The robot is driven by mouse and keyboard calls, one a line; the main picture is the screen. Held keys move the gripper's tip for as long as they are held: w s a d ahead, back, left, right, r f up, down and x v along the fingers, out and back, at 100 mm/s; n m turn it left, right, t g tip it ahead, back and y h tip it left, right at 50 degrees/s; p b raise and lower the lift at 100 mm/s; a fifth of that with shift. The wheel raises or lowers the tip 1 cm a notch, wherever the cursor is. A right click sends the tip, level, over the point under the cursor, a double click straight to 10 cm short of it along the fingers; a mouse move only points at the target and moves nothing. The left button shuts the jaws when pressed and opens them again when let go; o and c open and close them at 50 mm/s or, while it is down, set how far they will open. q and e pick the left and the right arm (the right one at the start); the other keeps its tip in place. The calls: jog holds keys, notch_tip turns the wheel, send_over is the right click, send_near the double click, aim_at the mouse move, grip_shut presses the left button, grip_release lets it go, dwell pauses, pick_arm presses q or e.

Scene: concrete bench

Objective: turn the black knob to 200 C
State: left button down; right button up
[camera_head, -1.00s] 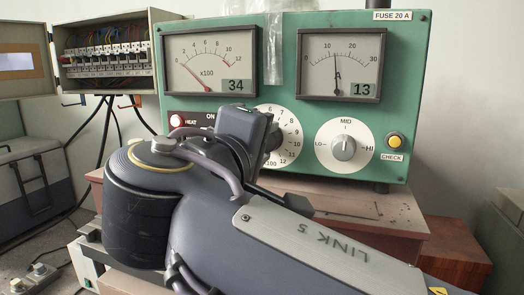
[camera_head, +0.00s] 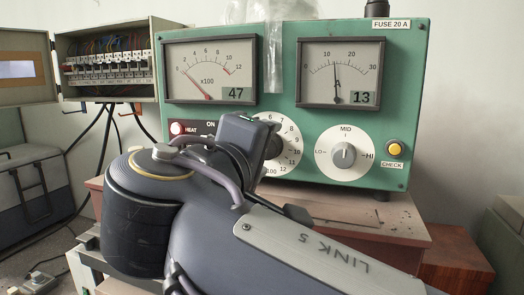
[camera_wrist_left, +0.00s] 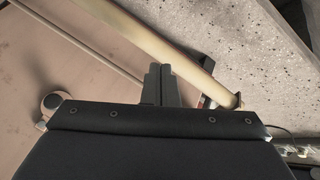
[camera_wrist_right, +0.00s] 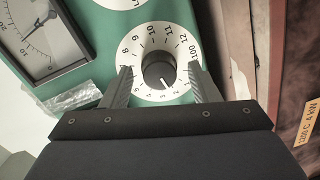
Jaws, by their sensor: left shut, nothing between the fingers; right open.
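The black knob (camera_wrist_right: 158,70) sits at the centre of a white numbered dial (camera_wrist_right: 143,40) in the right wrist view. Its white pointer line faces the low numbers, near 3 or 4; the exact mark is hard to read. My right gripper (camera_wrist_right: 160,72) is open, with one finger on each side of the knob; contact is not visible. In the head view my right arm hides much of the dial (camera_head: 291,160); only part of the knob (camera_head: 273,147) shows. My left gripper (camera_wrist_left: 160,72) is shut and empty, seen only in its wrist view.
The left display (camera_head: 237,95) reads 47. A tan rod (camera_wrist_left: 150,45) lies close by my left gripper.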

jog(key=shift+s, duration=0.1)
jog(key=v, duration=0.7)
jog(key=shift+s+b, duration=0.3)
jog(key=shift+b, duration=0.1)
jog(key=shift+a, duration=0.15)
